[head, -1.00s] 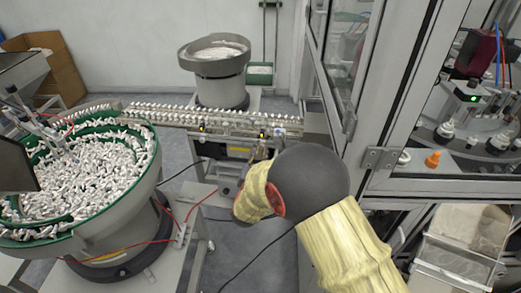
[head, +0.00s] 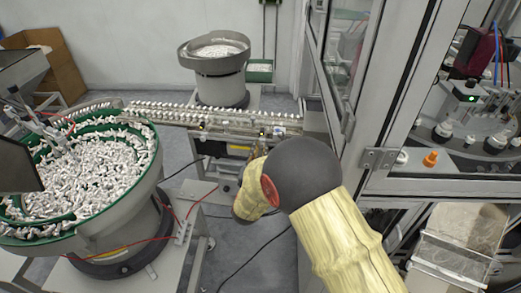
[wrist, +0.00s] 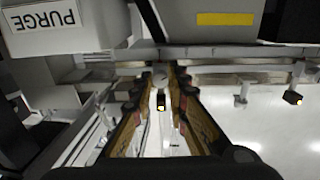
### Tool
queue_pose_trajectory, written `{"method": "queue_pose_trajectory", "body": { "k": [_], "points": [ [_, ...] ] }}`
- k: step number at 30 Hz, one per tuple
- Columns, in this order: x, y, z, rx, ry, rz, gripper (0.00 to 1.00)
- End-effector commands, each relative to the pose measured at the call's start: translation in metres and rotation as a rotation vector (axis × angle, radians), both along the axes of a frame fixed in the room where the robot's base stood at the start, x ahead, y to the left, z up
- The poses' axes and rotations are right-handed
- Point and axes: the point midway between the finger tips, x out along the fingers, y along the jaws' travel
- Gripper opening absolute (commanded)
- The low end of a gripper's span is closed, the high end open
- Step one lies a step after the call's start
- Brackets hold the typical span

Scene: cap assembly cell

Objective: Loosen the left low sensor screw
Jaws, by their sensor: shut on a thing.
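In the wrist view my gripper (wrist: 164,78) has its two fingers on either side of a small grey round screw head (wrist: 160,73) at the rail and is shut on it. A sensor light (head: 201,126) shows on the conveyor's side. I cannot tell which screw is the left low one.
A conveyor (head: 175,117) carries a row of white parts from the large bowl feeder (head: 140,205) past a smaller bowl (head: 215,70). The glazed machine frame (head: 395,110) stands close on the right. In the wrist view a box marked PURGE (wrist: 60,25) sits upper left.

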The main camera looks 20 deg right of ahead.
Motion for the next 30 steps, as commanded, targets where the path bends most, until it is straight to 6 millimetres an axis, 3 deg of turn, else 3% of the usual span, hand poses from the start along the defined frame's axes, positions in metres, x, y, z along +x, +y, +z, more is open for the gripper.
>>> {"method": "queue_pose_trajectory", "body": {
  "k": [3,4,8,19,23,30],
  "points": [
    [-0.001,0.0,-0.003,0.001,0.006,0.0,0.0],
    [-0.001,0.0,-0.003,0.001,0.006,0.0,0.16],
    [-0.001,0.0,-0.003,0.0,0.005,0.0,0.24],
    [-0.004,0.002,-0.001,0.001,0.002,0.001,0.24],
    [-0.017,0.008,-0.001,0.001,0.002,0.001,0.24],
    [-0.062,0.029,-0.001,0.0,0.003,0.004,0.24]
  ]
}}
